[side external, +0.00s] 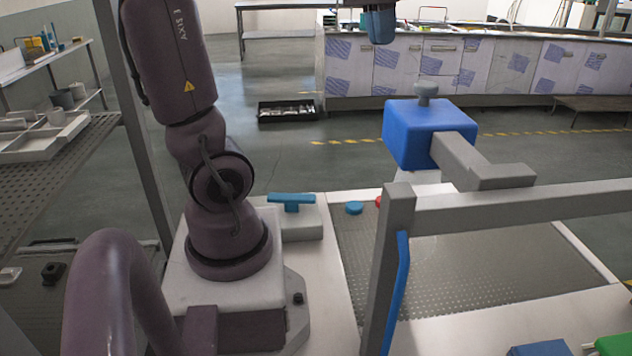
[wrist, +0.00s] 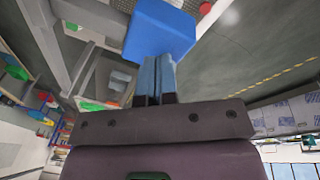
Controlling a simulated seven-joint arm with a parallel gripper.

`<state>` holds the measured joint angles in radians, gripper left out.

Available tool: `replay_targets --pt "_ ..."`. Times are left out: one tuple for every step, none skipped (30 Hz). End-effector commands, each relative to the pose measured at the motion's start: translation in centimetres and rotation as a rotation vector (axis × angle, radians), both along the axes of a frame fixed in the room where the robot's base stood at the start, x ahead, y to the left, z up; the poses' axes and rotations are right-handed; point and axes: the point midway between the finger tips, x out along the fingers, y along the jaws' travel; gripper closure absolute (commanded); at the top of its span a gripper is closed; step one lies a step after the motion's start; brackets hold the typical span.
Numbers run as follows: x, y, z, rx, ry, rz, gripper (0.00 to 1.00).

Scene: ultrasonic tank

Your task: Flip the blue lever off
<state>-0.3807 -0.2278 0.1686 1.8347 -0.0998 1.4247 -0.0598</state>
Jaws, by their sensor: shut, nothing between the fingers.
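My gripper (side external: 380,22) is at the top of the side external view, cut off by the edge, above and left of the blue box on the frame. In the wrist view its blue fingers (wrist: 158,70) are together, with nothing seen between them. A blue T-shaped handle (side external: 291,199) sits on a pale grey block beside my arm's base. A long thin blue bar (side external: 399,285) runs down along the grey frame post. Which of these two is the blue lever I cannot tell. Neither is clearly identifiable in the wrist view.
The blue box (side external: 420,132) with a grey knob is on a grey arm; it also fills the upper middle of the wrist view (wrist: 160,30). A grey rail (side external: 520,205) crosses above the perforated plate (side external: 490,270). A blue disc (side external: 354,208) and a red piece (side external: 379,201) are nearby.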

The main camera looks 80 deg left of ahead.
Motion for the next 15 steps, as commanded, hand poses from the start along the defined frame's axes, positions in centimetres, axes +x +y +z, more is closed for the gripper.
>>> replay_targets --pt "0.2 2.4 -0.1 -0.03 0.041 0.08 1.0" --pt "0.2 3.7 -0.1 -0.048 0.062 0.122 1.0" --pt "0.1 5.3 -0.1 -0.074 0.09 0.179 1.0" --pt "-0.1 6.6 -0.2 -0.091 0.111 0.22 1.0" --pt "-0.2 7.9 -0.3 -0.109 0.132 0.261 1.0" --pt "-0.6 9.5 -0.5 -0.133 0.159 0.315 1.0" --pt "-0.9 10.7 -0.6 -0.15 0.177 0.352 1.0" --pt "-1.2 11.7 -0.8 -0.166 0.195 0.387 1.0" --pt "-1.6 13.0 -0.9 -0.184 0.216 0.429 1.0" --pt "-1.9 13.8 -1.1 -0.196 0.229 0.456 1.0" --pt "-2.2 14.6 -1.2 -0.208 0.242 0.48 1.0" --pt "-2.6 15.5 -1.4 -0.223 0.258 0.51 1.0" --pt "-2.9 16.2 -1.6 -0.232 0.269 0.532 1.0" --pt "-3.2 16.7 -1.7 -0.241 0.28 0.551 1.0" --pt "-3.6 17.5 -1.9 -0.252 0.293 0.576 1.0"
